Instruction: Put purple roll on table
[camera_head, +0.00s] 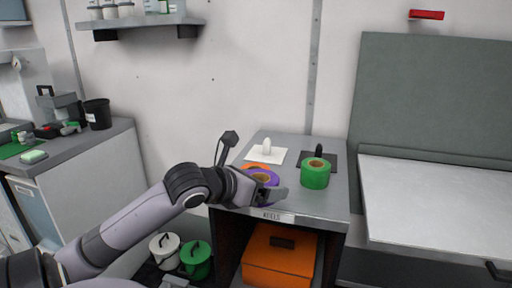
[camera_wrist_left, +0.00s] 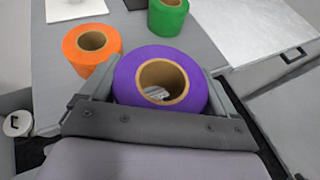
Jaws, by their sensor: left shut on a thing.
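The purple roll (camera_head: 266,178) is between the fingers of my left gripper (camera_head: 265,190) at the front part of the grey table (camera_head: 326,208). In the left wrist view the purple roll (camera_wrist_left: 190,65) has its brown core facing up, and the fingers of my left gripper (camera_wrist_left: 162,95) close on its two sides. I cannot tell whether the roll touches the tabletop. My right gripper does not show.
An orange roll (camera_wrist_left: 91,48) stands just behind the purple one. A green roll (camera_head: 315,173) stands to the right. A white mat (camera_head: 278,156) and a dark mat (camera_head: 328,155) lie at the back. Bare tabletop shows at the front right.

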